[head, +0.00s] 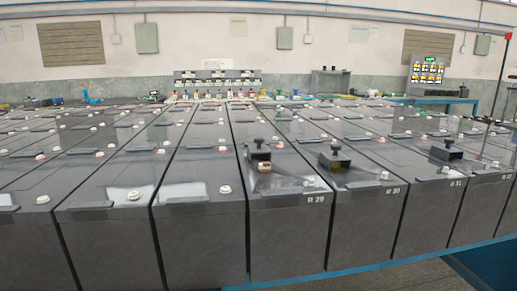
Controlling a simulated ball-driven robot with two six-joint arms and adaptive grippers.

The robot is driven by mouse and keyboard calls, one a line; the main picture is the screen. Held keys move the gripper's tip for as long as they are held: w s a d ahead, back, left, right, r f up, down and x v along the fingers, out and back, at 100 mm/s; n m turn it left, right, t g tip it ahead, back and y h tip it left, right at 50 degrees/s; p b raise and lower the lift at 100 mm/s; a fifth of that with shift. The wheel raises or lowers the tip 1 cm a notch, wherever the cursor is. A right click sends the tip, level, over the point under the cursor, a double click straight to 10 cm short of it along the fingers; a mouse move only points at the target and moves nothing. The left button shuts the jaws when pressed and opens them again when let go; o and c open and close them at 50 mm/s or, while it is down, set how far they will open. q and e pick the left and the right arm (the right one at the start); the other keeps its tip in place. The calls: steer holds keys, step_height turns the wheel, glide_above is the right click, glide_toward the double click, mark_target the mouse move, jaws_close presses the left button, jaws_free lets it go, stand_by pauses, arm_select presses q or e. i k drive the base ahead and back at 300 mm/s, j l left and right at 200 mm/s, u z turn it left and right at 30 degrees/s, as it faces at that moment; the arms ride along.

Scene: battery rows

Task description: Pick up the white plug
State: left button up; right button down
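Several small white plugs sit on the tops of the dark grey batteries. In the front row one white plug (226,190) stands near the front edge of a battery left of the one marked R 29. Another white plug (134,195) is on the battery further left, and one more (42,199) is near the left side. Smaller white plugs (385,176) show on batteries to the right. I cannot tell which one the task means. Neither of my grippers is in view.
Long rows of batteries (199,250) fill the foreground, standing close together. Dark knobbed blocks (335,158) rise from several battery tops at the right. A blue rail (375,264) runs along the front right. Control panels (427,72) stand at the back.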

mark_target(264, 167)
steer(key=i+l, duration=0.15)
steer(key=l, duration=0.15)
steer(key=i+l, duration=0.1)
steer(key=l, duration=0.25)
steer(key=i+l, duration=0.15)
steer(key=l, duration=0.15)
steer(key=i+l, duration=0.1)
steer(key=l, duration=0.2)
